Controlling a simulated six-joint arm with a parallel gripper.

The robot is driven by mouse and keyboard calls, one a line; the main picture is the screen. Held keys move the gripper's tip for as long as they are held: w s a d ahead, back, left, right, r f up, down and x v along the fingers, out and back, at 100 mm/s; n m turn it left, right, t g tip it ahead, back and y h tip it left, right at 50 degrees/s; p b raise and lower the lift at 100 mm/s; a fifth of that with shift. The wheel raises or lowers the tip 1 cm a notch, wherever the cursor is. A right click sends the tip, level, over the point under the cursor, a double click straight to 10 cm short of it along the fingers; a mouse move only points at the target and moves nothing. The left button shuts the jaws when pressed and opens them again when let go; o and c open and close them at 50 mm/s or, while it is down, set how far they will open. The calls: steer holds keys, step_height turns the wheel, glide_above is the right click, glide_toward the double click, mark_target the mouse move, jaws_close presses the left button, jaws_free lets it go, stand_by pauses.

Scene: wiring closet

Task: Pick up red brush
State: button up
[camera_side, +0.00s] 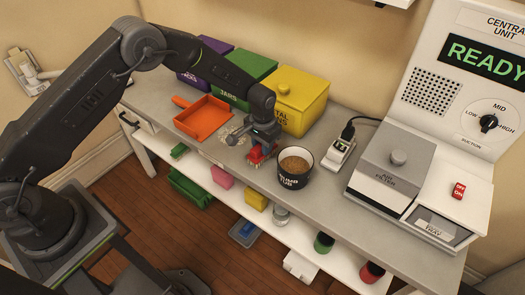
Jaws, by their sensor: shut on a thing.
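The red brush (256,156) is at the middle of the grey counter, below my gripper (264,141). My gripper points down and is shut on the brush. The gripper covers the brush's upper part, so only its red lower part shows. I cannot tell whether the brush touches the counter or is a little above it.
An orange dustpan (203,118) lies left of the brush, with pale crumbs (229,133) beside it. A dark cup (295,167) with brown contents stands close right. Purple, green (251,68) and yellow (298,95) bins line the back. A large console (440,100) fills the right.

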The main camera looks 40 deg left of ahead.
steer(key=shift+r, duration=0.15)
steer(key=shift+c, duration=0.3)
step_height(320, 180, up, 4)
steer(key=shift+r, duration=0.15)
steer(key=s+a+r, duration=0.3)
steer(key=a+r, duration=0.3)
steer(key=a, duration=0.5)
steer(key=shift+a+r, duration=0.15)
steer(key=shift+r, duration=0.1)
steer(key=shift+s, duration=0.1)
